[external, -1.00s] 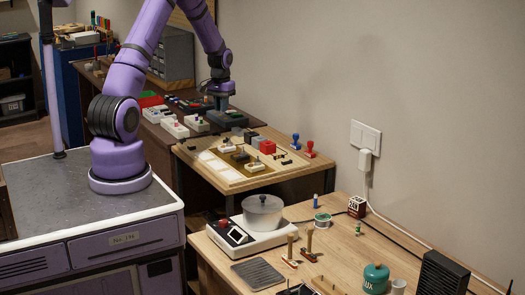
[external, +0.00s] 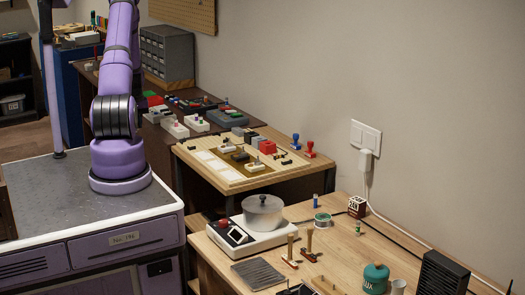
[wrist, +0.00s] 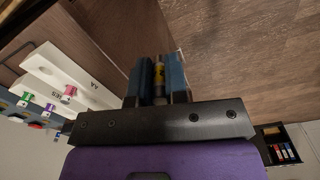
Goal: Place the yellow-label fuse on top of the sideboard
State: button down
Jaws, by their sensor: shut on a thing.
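My gripper (wrist: 158,82) shows in the wrist view, shut on a small cylinder with a yellow label, the yellow-label fuse (wrist: 159,72). The fuse sits between the two blue-grey fingers, and its far end is near the fingertips. In the external view the arm rises from its base and bends away behind, so the gripper and fuse are hidden there. I cannot tell for certain which piece of furniture is the sideboard.
A grey drawer cabinet (external: 167,52) stands behind.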

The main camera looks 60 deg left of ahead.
send_over(155, 130)
jog(key=shift+w+a+f, duration=0.1)
jog(key=shift+a+f, duration=0.15)
jog(key=shift+f, duration=2.2)
jog(key=shift+f, duration=0.1)
jog(key=c, duration=1.5)
grip_release()
jog(key=shift+c, duration=0.2)
jog(key=shift+o, duration=0.7)
notch_tip(155, 130, up, 12)
